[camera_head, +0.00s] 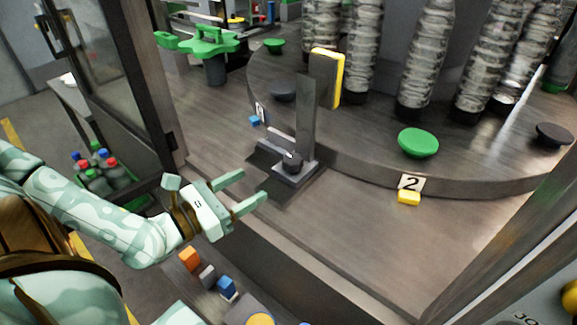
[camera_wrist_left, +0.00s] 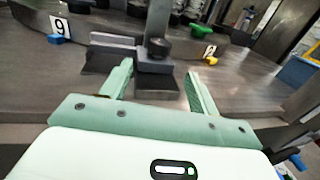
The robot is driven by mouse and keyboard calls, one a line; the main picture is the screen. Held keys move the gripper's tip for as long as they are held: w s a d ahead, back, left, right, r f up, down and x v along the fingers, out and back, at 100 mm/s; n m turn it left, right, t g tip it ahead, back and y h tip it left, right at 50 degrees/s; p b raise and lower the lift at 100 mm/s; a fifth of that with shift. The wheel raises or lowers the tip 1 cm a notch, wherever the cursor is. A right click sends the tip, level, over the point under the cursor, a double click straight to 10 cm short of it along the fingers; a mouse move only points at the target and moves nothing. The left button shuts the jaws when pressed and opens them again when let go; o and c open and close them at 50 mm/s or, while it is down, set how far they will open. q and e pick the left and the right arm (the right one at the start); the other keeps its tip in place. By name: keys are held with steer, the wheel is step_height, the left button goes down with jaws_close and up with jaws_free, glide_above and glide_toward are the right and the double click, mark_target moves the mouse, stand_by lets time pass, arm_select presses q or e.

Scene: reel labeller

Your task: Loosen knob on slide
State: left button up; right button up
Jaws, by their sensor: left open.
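The slide (camera_head: 279,166) is a low metal base with an upright grey post (camera_head: 305,120) and a yellow-edged block at the top. A dark knob (camera_head: 293,160) sits on the slide's front, at the foot of the post. It also shows as a dark knob (camera_wrist_left: 158,47) in the left wrist view, beyond and between the fingertips. My left gripper (camera_head: 254,188) is open and empty, left of and short of the knob, with its fingers pointing toward the slide. In the left wrist view my left gripper (camera_wrist_left: 158,72) spreads around empty space. My right gripper is not in view.
A round table with upright bottles (camera_head: 425,60) stands behind the slide. A green disc (camera_head: 418,142) and number card 2 (camera_head: 411,183) are to the right. An open door frame (camera_head: 110,80) stands left. Small coloured blocks (camera_head: 190,259) lie below the gripper.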

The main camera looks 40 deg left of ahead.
mark_target(285, 166)
arm_select(q)
steer(key=b+x, duration=0.1)
steer(key=x, duration=1)
steer(key=shift+w+b, duration=0.1)
steer(key=shift+b, duration=0.2)
steer(key=c, duration=1)
